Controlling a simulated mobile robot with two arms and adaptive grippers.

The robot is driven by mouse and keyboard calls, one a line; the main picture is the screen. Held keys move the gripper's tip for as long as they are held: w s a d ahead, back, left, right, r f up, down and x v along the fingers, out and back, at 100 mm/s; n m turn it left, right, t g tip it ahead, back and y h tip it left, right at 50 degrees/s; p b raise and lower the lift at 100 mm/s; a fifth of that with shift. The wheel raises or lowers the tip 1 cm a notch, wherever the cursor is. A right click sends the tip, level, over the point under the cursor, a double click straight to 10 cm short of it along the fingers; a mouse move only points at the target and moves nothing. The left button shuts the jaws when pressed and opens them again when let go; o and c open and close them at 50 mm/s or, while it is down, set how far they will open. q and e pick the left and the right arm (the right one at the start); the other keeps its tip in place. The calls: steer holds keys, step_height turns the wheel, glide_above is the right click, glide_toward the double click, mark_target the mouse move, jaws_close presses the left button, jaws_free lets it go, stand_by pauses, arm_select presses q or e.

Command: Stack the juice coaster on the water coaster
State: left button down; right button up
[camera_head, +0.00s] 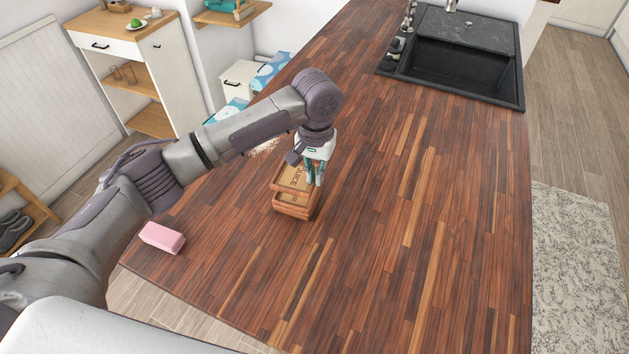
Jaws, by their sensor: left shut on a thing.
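The wooden juice coaster (292,178), a shallow square tray with "JUICE" lettering, is tilted at my left gripper (315,181). The gripper's teal fingertips are shut on its right edge. Directly beneath it is a second wooden coaster (290,208), taken to be the water coaster; only the end of its lettering shows, and the juice coaster hides much of it. The lower coaster is on the striped wooden countertop (400,220). The two overlap closely, but I cannot tell whether they touch all round. My right gripper is out of view.
A pink block (162,238) lies at the counter's left edge. A black sink (460,70) is set in the far right. The counter to the right of the coasters is clear. A white cabinet (160,70) with shelves stands beyond the counter at left.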

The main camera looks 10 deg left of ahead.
arm_select(q)
step_height(320, 180, down, 3)
steer(key=shift+a+f+p, duration=0.1)
steer(key=shift+p, duration=0.6)
steer(key=shift+f, duration=0.5)
steer(key=c, duration=1.3)
jaws_free()
